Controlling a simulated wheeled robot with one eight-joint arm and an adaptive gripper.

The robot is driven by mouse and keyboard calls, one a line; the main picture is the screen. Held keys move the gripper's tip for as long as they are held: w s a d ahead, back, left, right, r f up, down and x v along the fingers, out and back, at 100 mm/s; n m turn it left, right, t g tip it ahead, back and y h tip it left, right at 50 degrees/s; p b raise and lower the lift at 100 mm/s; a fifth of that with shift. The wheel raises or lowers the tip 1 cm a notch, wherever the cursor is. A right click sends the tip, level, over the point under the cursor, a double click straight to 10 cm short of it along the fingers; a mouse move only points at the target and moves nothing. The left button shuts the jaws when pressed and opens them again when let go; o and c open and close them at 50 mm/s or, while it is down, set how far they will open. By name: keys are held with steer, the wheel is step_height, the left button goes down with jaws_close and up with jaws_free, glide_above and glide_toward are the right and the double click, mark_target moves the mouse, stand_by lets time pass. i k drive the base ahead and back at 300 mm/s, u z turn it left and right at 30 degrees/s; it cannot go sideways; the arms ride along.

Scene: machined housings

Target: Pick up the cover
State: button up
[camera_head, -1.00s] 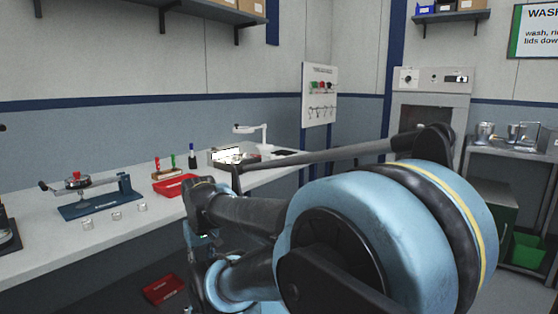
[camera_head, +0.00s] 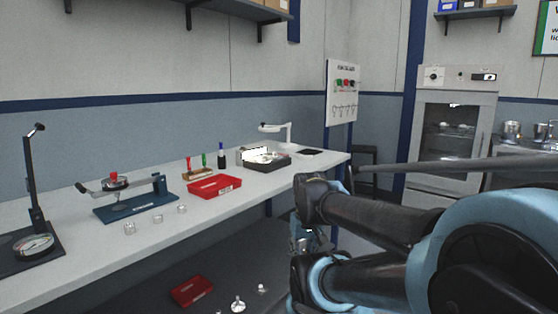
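I cannot tell for sure which thing is the cover. A blue fixture (camera_head: 136,204) on the bench has a long handle and a round metal part with a red knob (camera_head: 115,180) on it. A dark tray (camera_head: 268,163) farther along the bench holds pale, shiny parts too small to make out. Small metal pieces (camera_head: 130,228) lie on the bench in front of the fixture. My gripper (camera_head: 304,244) is low beside the bench's front edge, small and partly hidden by my arm. Its fingers are not clear, and I see nothing held in it.
A red tray (camera_head: 214,187) and a rack of colored-handled tools (camera_head: 198,171) stand on the bench (camera_head: 60,262). A dial gauge stand (camera_head: 36,235) is at the left. Another red tray (camera_head: 192,290) and small metal parts (camera_head: 238,304) lie below. A glass-fronted cabinet (camera_head: 455,130) stands at the back right.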

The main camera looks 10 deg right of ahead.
mark_target(274, 156)
steer(key=z, duration=0.85)
steer(key=i, duration=0.8)
steer(key=u, duration=1.05)
